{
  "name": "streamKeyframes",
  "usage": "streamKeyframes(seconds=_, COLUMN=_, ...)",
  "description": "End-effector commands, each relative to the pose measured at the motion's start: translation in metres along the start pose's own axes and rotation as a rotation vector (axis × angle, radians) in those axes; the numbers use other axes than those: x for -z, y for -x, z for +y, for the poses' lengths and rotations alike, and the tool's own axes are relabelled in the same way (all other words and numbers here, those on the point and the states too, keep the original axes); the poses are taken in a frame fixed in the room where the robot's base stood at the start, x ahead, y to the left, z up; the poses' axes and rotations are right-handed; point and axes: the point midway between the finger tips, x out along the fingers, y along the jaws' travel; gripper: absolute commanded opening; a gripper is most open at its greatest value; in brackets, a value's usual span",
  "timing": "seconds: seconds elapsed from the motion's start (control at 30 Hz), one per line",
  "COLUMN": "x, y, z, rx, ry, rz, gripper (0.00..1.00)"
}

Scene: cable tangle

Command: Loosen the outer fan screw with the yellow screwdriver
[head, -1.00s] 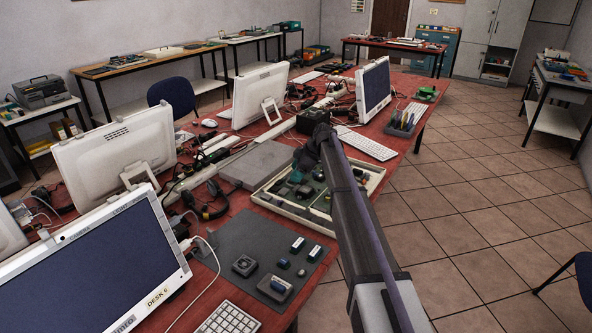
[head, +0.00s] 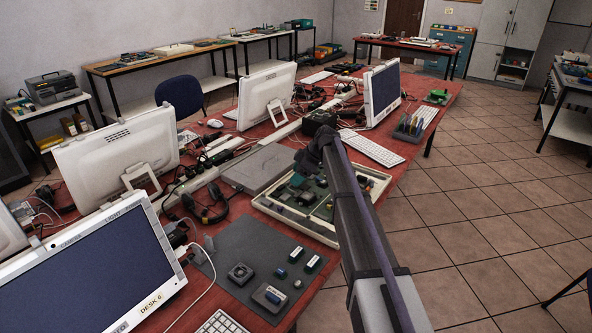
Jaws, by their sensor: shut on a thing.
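A small dark square fan (head: 241,272) lies on the grey mat (head: 228,245) at the near end of the red table. Its screws are too small to make out. My arm reaches from the bottom right up to the middle of the picture. My gripper (head: 309,158) is at its far end, a dark shape over the far side of the parts tray, well beyond the fan. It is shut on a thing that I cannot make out. I cannot pick out the yellow screwdriver.
The parts tray (head: 273,213) holds green boards. A grey flat case (head: 255,168) and headphones (head: 207,205) lie left of it. A block with blue parts (head: 270,297) sits beside the fan. Monitors (head: 115,160) line the table's left. Tiled floor (head: 480,220) is clear at right.

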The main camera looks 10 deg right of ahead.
Motion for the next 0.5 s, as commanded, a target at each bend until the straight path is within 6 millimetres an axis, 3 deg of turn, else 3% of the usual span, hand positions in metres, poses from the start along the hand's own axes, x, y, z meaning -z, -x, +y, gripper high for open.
streamKeyframes(seconds=0.5, x=-0.037, y=-0.056, z=0.001, rx=0.000, ry=0.000, rz=0.000, gripper=0.43)
